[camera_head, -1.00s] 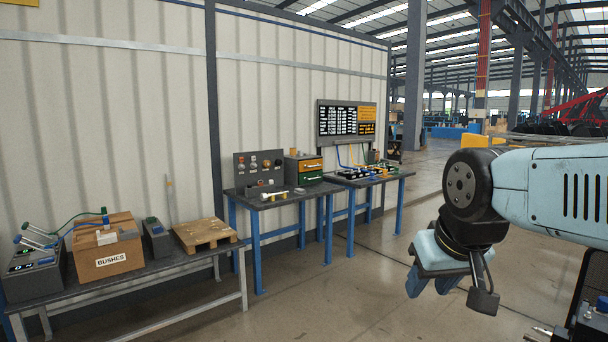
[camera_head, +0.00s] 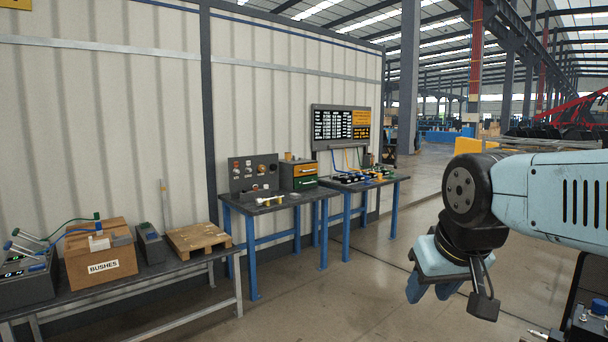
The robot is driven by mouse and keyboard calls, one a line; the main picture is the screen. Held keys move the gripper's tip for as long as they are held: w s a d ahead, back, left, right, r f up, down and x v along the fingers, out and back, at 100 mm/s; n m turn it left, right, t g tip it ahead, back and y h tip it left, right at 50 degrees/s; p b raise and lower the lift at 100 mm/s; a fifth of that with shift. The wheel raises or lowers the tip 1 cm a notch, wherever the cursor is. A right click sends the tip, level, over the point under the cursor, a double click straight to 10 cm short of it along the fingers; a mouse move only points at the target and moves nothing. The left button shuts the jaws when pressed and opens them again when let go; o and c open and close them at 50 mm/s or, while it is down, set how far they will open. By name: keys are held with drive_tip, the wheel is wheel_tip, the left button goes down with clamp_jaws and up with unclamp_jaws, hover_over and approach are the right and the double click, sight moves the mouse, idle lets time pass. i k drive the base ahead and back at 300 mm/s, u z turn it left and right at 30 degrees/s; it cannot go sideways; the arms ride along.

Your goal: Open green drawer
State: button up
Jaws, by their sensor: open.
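The green drawer (camera_head: 305,183) is the lower front of a small drawer cabinet (camera_head: 287,175), under a yellow-orange drawer (camera_head: 306,169). Both drawers look shut. The cabinet stands at the back right of a dark workbench (camera_head: 255,209) with blue legs, against the ribbed wall. My gripper (camera_head: 432,288) hangs at the right of the view, pointing down, open and empty. It is in front of the benches and far from the drawer.
A control panel (camera_head: 254,173) and small fittings (camera_head: 268,200) are on the same bench. A second bench (camera_head: 362,184) with hoses stands to its right. A low table at left holds a cardboard box (camera_head: 98,252) and a pallet (camera_head: 197,237). The floor before the benches is clear.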

sight(303, 181)
drive_tip(key=u, duration=0.15)
drive_tip(key=i, duration=2.9)
drive_tip(key=z, duration=0.25)
drive_tip(key=i, duration=1.35)
drive_tip(key=z, duration=0.3)
drive_tip(key=i, duration=1.1)
drive_tip(key=z, duration=0.15)
